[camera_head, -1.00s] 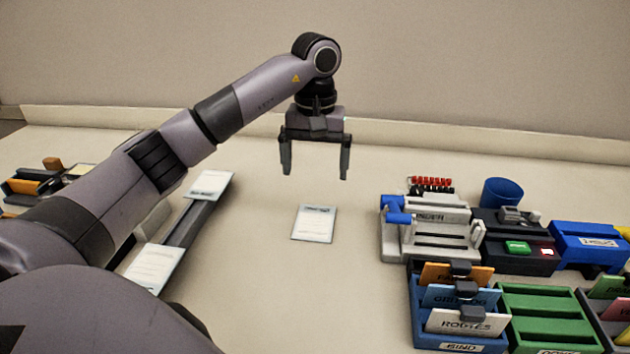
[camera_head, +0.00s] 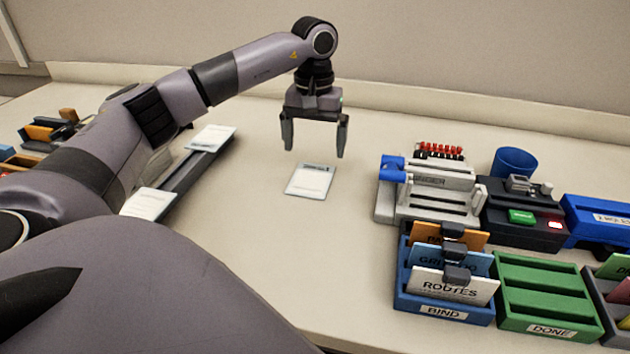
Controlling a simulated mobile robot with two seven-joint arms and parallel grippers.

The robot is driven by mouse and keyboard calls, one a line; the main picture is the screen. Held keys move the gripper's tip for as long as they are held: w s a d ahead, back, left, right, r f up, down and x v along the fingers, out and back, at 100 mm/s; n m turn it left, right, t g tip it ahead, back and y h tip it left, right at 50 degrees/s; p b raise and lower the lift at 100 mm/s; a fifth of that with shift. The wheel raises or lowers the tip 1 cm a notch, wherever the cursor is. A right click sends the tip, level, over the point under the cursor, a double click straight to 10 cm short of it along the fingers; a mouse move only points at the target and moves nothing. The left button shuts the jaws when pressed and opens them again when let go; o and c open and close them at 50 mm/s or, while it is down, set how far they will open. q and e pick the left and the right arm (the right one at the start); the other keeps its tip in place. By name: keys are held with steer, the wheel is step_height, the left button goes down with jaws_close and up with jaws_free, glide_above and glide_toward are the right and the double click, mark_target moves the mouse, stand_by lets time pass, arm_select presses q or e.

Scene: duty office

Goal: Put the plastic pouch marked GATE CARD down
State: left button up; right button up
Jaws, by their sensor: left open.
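The plastic pouch (camera_head: 310,181) lies flat on the bare desk in the middle of the view. It is pale, with a dark strip of print along its far edge that is too small to read. My left gripper (camera_head: 314,150) is above the pouch and points down. Its two fingers are apart with nothing between them, and it does not touch the pouch. My right gripper is not in view.
Left of the pouch, a dark rack (camera_head: 190,170) bears two pale sheets. To the right stand a grey and blue binder machine (camera_head: 432,190), a black device (camera_head: 520,222), a blue cup (camera_head: 514,160), a blue BIND tray (camera_head: 440,309) and a green DONE tray (camera_head: 548,325). Desk around the pouch is clear.

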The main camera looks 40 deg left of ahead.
mark_target(313, 174)
arm_select(q)
steer(key=shift+s+f, duration=0.2)
steer(key=shift+f, duration=2.4)
steer(key=shift+f, duration=0.1)
steer(key=c, duration=0.9)
